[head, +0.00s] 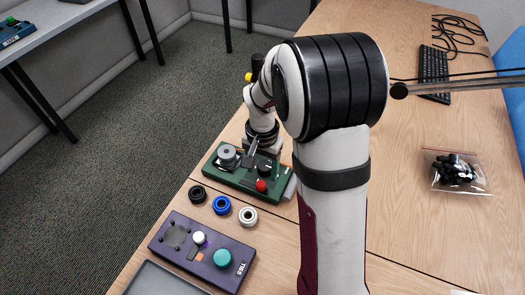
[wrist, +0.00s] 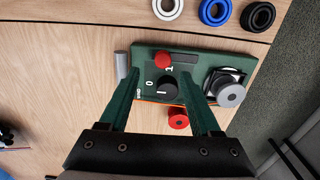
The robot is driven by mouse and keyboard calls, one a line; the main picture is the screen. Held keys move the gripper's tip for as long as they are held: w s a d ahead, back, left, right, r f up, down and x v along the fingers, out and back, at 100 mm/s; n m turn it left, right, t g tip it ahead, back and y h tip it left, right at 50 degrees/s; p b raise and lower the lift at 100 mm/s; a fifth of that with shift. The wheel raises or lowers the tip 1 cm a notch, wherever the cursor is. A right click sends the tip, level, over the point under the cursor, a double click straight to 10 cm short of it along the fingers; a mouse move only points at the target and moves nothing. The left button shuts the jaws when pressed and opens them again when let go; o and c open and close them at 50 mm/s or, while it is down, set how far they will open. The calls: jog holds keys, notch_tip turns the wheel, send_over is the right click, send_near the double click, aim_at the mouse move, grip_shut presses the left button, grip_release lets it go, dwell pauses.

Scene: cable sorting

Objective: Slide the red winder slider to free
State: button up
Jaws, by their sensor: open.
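The green winder box (wrist: 147,49) lies below my gripper in the wrist view, and its body also shows in the head view (head: 232,180). Its red slider knob (wrist: 162,60) sits at the left end of a dark slot; the red knob also shows in the head view (head: 261,185). My gripper (wrist: 160,73) is open, with its two fingers apart to the left and right of the red knob and black dial (wrist: 166,88). Nothing is held. I cannot tell the fingertips' height above the box. A second red knob (wrist: 179,121) shows at the box's lower edge.
A grey spool (wrist: 231,95) stands on the box right of the fingers. Black, blue (head: 221,205) and white rings lie in front of the box. A purple button panel (head: 168,239) lies nearer. Keyboard (head: 433,65) and bag (head: 455,171) lie on the right.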

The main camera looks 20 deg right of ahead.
aim_at(263, 185)
notch_tip(263, 185, up, 10)
jog(key=shift+f, duration=0.2)
jog(key=s+a+n+y, duration=0.1)
jog(key=s+a, duration=0.3)
jog(key=s, duration=0.7)
jog(key=s+a+r+n, duration=0.1)
jog(key=s+a, duration=0.3)
jog(key=s, duration=0.8)
jog(key=shift+s+a+r+n+y, duration=0.2)
jog(key=shift+a+r+n+y, duration=0.15)
jog(key=shift+n, duration=0.35)
jog(key=shift+d, duration=0.1)
